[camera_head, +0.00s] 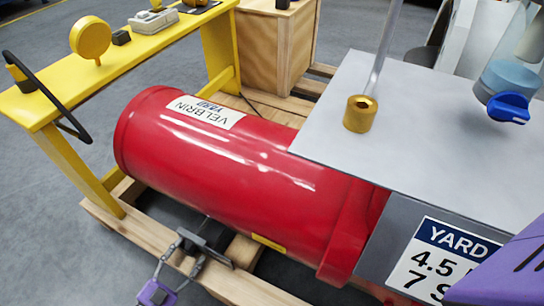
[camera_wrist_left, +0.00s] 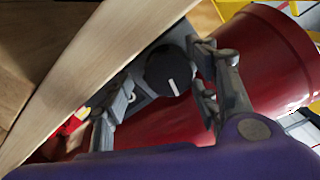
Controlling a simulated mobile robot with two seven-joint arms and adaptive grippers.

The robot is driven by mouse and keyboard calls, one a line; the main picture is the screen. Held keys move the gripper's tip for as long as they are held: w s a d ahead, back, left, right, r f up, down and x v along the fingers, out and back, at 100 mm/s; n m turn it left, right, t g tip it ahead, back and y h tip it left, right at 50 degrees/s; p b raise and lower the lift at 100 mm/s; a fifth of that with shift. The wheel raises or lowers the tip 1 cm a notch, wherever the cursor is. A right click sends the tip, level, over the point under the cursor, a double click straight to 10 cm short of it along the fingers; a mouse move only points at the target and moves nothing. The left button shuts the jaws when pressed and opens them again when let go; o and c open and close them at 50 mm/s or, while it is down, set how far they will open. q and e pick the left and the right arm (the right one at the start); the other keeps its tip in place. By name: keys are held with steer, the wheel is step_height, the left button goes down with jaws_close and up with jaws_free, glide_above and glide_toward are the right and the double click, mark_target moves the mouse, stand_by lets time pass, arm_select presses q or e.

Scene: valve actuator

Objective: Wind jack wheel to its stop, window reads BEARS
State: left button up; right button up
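A black round knob (camera_wrist_left: 170,70) with a white pointer line, perhaps the jack wheel, shows in the left wrist view beside the red cylinder. In the head view a dark block (camera_head: 212,236) sits low against the red cylinder (camera_head: 220,165), above the timber. My left gripper (camera_head: 198,250) is at this block. In the wrist view its fingers (camera_wrist_left: 160,92) are apart, with the knob between and beyond them; I cannot tell whether either touches it. A window reading BEARS is not legible.
The cylinder lies on a wooden pallet (camera_head: 150,245). A yellow bench (camera_head: 130,50) stands at left. A grey metal top (camera_head: 430,125) with a brass fitting (camera_head: 360,113) and a blue-handled valve (camera_head: 508,107) is at right. A wooden crate (camera_head: 275,45) stands behind.

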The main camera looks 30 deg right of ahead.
arm_select(q)
steer(key=shift+a, duration=0.35)
steer(key=v, duration=1.1)
steer(key=shift+s, duration=0.25)
arm_select(e)
steer(key=w, duration=0.3)
steer(key=shift+a+f+t, duration=0.1)
steer(key=shift+a+t, duration=0.2)
arm_select(q)
steer(key=shift+a, duration=0.1)
arm_select(e)
steer(key=shift+s, duration=0.1)
arm_select(q)
steer(key=w+d+n, duration=0.1)
steer(key=w+d, duration=0.1)
steer(key=d, duration=0.1)
steer(key=w+d+n, duration=0.2)
steer(key=d, duration=0.1)
steer(key=w+d+n, duration=0.2)
steer(key=d, duration=0.1)
steer(key=shift+w, duration=0.25)
arm_select(e)
steer(key=shift+s+d, duration=0.25)
steer(key=shift+s, duration=0.95)
